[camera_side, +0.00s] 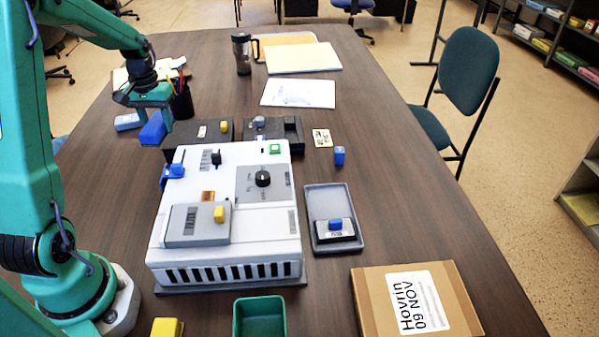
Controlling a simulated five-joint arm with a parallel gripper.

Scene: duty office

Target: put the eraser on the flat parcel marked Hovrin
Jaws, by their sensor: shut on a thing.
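My gripper (152,112) is at the upper left, near the dark pencil cup, with its fingers shut on a blue block (153,129). The block looks like the eraser, though no marking on it can be read. It is tilted, and the fingers hide part of it. I cannot tell how far it is above the table. The flat parcel (372,306) is a brown box at the lower right. Its white label reads "Hovrin 09 NOV", and its top is otherwise bare.
A large white device (170,240) with knobs stands between my gripper and the parcel. A grey tray (318,194) holds a dark item with a blue top. A small blue object (339,155) stands behind it. A green bin (258,325) is at the front.

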